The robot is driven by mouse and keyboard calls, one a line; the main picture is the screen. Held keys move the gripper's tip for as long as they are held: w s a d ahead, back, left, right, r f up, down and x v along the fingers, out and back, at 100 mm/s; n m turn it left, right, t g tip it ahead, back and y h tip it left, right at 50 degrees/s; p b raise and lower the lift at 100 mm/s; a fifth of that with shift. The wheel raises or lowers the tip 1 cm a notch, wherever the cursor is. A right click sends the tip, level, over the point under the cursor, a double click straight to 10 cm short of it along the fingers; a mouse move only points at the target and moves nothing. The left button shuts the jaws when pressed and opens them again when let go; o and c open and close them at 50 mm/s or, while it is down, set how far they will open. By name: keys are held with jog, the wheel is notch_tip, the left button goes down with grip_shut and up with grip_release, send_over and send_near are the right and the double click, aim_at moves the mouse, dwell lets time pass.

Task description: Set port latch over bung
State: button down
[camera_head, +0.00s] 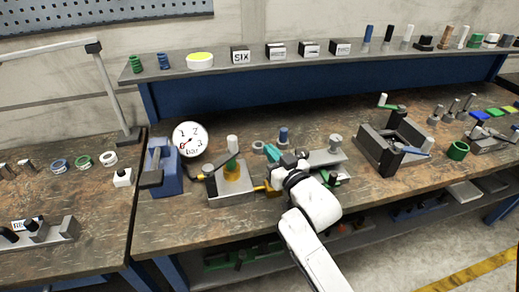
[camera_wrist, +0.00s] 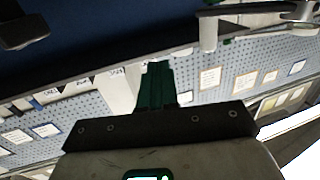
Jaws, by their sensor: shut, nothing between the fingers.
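My gripper (camera_head: 272,153) is over the front middle of the bench, its teal fingers at the left of my white wrist. In the wrist view the green fingers (camera_wrist: 157,72) are together with nothing between them. A yellow piece (camera_head: 262,188) shows between that block and my wrist. A blue peg (camera_head: 283,136) stands just behind my fingers. A grey plate (camera_head: 327,157) lies right of them, partly hidden by my arm. I cannot tell which piece is the port latch or bung.
A dial gauge (camera_head: 189,138) and a blue vise-like fixture (camera_head: 166,170) stand at the left. A dark bracket (camera_head: 385,150) and green ring (camera_head: 458,150) stand at the right. A raised shelf (camera_head: 300,59) with small parts runs along the back.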

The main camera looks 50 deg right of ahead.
jog(key=shift+s+d, duration=0.15)
jog(key=shift+s, duration=1.05)
jog(key=shift+s+d, duration=0.15)
jog(key=shift+s, duration=1.05)
jog(key=a+f+g+y, duration=0.1)
jog(key=a+f, duration=0.1)
jog(key=f, duration=0.1)
jog(key=a+f+g+y, duration=0.1)
jog(key=a+f+g, duration=0.1)
jog(key=f, duration=0.1)
jog(key=s+a+f+n+g+y, duration=0.1)
jog(key=a+f, duration=0.1)
jog(key=f, duration=0.1)
jog(key=s+a+f+n+g+y, duration=0.3)
jog(key=s+a+f+g+y, duration=0.1)
jog(key=s+a+f+g, duration=0.7)
jog(key=s+a, duration=0.3)
jog(key=s, duration=0.2)
jog(key=shift+a+f+n+y, duration=0.15)
jog(key=shift+a+n+y, duration=0.15)
jog(key=shift+a, duration=0.05)
